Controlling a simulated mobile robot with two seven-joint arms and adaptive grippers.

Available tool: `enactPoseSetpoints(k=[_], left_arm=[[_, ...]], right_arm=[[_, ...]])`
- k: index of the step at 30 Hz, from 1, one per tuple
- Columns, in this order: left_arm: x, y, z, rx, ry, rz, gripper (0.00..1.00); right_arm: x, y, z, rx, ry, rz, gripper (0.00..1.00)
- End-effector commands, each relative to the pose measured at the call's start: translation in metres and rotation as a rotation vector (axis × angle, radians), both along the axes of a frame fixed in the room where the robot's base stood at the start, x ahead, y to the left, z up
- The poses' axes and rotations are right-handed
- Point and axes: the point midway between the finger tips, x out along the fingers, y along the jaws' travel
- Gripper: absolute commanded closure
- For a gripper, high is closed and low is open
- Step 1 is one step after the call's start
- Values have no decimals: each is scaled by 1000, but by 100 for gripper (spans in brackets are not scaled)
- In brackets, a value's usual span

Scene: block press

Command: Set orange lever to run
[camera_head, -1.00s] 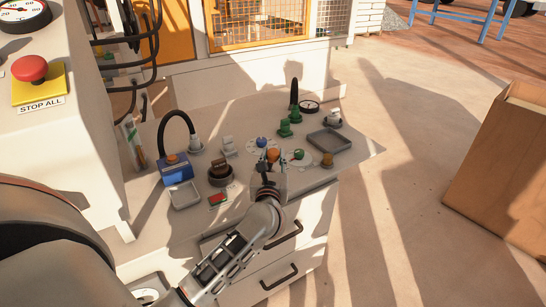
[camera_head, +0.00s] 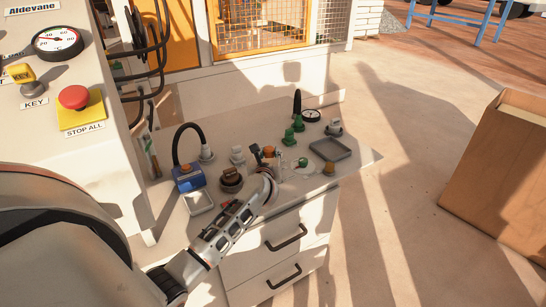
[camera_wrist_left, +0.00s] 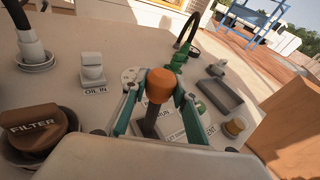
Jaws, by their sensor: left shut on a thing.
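The orange lever (camera_wrist_left: 160,86) has a round orange knob on a dark stem. My left gripper (camera_wrist_left: 163,92) is shut on the lever, with teal fingers on both sides of the knob. In the head view my left gripper (camera_head: 266,155) covers the stem and much of the plate. A label by the plate is partly hidden and seems to end in "UN". My right gripper is not in view.
The white "OIL IN" valve (camera_wrist_left: 93,68) and brown "FILTER" cap (camera_wrist_left: 32,127) are left of the lever. Green fittings (camera_head: 293,133), a grey tray (camera_head: 330,148) and a brass knob (camera_head: 329,168) are right. A blue box (camera_head: 189,177) with a black hose stands further left.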

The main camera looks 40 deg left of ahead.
Motion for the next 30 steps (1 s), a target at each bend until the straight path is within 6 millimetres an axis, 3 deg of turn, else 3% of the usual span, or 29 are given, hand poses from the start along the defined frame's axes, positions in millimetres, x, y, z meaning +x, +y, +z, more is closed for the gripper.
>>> enactPoseSetpoints(k=[10, 27, 28, 30], left_arm=[[7, 23, -6, 5, 3, 6, 100], [8, 27, -8, 5, 3, 8, 100], [7, 27, -8, 5, 3, 8, 70], [7, 27, -8, 4, 4, 8, 55]], right_arm=[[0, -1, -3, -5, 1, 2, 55], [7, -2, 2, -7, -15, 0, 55], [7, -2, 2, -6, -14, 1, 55], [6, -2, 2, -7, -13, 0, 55]])
